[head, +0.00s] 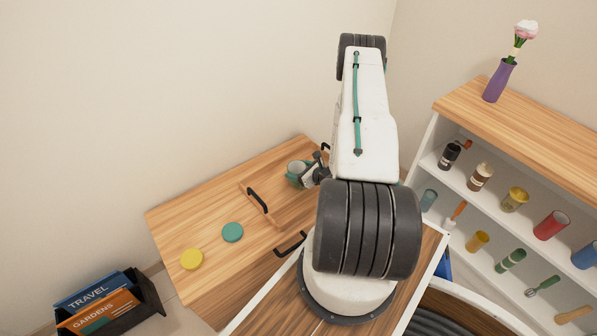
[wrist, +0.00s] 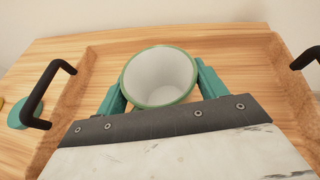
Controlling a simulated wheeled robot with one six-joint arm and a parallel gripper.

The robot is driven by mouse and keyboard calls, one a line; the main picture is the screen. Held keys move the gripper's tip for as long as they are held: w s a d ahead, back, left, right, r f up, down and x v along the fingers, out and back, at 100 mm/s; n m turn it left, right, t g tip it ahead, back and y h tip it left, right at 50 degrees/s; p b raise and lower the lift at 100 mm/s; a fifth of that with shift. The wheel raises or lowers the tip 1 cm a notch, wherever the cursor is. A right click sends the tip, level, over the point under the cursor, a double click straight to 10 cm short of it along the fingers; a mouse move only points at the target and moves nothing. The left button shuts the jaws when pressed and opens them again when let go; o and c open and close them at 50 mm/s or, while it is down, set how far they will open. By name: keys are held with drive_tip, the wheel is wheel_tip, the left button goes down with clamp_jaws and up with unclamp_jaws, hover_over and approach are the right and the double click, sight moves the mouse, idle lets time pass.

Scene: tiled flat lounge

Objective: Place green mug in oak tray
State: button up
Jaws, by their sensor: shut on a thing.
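The green mug (wrist: 160,76) has a white inside and a green rim; it also shows in the head view (head: 296,168). My gripper (head: 309,172) is shut on it, with one teal finger on each side of the mug in the wrist view. The oak tray (wrist: 250,85) has a black handle at its left end (wrist: 45,95) and one at its right end (wrist: 308,57). The mug is over the tray's inside, between the handles. Its base is hidden, so I cannot tell whether it touches the tray floor. My arm covers part of the tray in the head view.
The tray is on a wooden cabinet (head: 190,225). A teal disc (head: 232,232) and a yellow disc (head: 191,259) lie left of it. A white shelf (head: 440,140) with cups and bottles stands right, a purple vase (head: 500,80) on top. A book box (head: 140,300) is lower left.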

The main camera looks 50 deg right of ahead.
drive_tip(key=shift+f, duration=0.4)
drive_tip(key=shift+f, duration=0.15)
drive_tip(key=o, duration=1.2)
drive_tip(key=shift+c, duration=0.2)
